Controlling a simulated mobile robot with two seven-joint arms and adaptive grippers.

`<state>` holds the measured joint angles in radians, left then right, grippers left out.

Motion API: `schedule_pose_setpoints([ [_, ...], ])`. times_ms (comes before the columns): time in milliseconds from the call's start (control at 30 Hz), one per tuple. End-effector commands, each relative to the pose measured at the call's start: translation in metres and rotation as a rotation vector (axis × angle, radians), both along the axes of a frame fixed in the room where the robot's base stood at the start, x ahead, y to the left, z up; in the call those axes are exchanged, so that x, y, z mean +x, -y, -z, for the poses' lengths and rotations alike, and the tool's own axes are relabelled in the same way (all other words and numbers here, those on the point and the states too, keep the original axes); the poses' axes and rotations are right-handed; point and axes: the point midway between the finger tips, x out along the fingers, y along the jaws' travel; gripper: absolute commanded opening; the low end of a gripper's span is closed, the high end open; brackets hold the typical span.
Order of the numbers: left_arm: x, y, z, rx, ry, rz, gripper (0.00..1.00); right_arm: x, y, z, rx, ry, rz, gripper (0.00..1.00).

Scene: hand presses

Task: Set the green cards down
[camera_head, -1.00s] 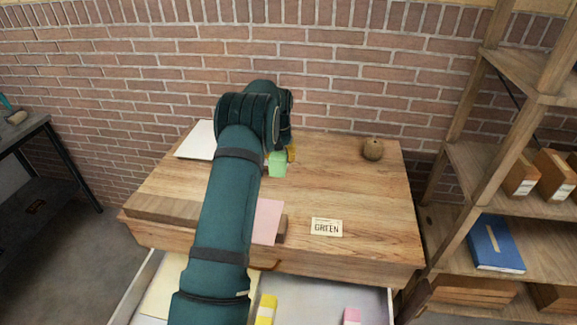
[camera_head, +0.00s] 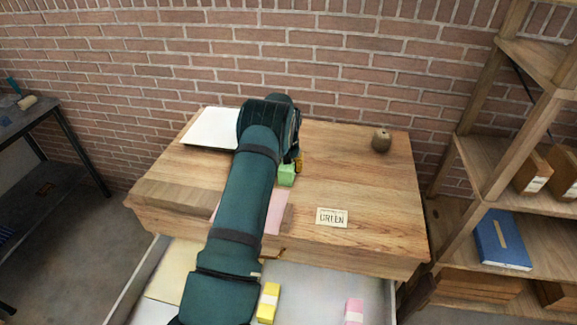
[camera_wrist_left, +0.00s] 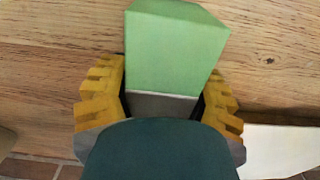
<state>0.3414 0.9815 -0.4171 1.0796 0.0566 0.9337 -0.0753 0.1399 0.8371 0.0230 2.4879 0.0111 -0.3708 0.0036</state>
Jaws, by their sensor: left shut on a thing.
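The green cards (camera_head: 287,173) are a small light-green block with a pale band, partly hidden by my left arm in the head view. In the left wrist view the green cards (camera_wrist_left: 175,50) sit between the yellow fingers of my left gripper (camera_wrist_left: 160,105), which is shut on them. My left gripper (camera_head: 297,163) is over the middle of the wooden table top (camera_head: 370,190). I cannot tell whether the cards touch the wood. A label reading GREEN (camera_head: 332,217) lies near the table's front edge. My right gripper is not in view.
A pink sheet (camera_head: 277,213) lies partly under my arm, with white paper (camera_head: 212,129) at the back left. A round brown object (camera_head: 381,140) stands at the back right. The open drawer (camera_head: 330,290) holds yellow (camera_head: 268,302) and pink bundles (camera_head: 354,311). Shelves (camera_head: 500,150) stand at right.

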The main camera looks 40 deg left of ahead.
Motion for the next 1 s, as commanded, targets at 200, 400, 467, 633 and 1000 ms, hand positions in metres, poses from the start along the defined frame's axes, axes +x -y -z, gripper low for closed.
schedule_pose_setpoints([
  [200,0.001,0.0,0.0,0.001,0.002,0.0,0.1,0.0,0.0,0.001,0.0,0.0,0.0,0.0],
  [400,0.0,0.0,0.002,0.0,0.001,0.0,0.86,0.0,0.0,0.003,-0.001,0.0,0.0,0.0],
  [467,0.0,0.0,0.002,0.0,0.001,0.0,0.86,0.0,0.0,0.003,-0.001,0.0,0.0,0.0],
  [633,0.0,0.0,0.002,0.0,0.001,0.0,0.86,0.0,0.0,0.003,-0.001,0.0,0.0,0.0],
  [1000,0.001,-0.001,-0.033,0.002,0.004,0.0,0.86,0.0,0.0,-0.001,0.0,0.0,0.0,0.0],
])
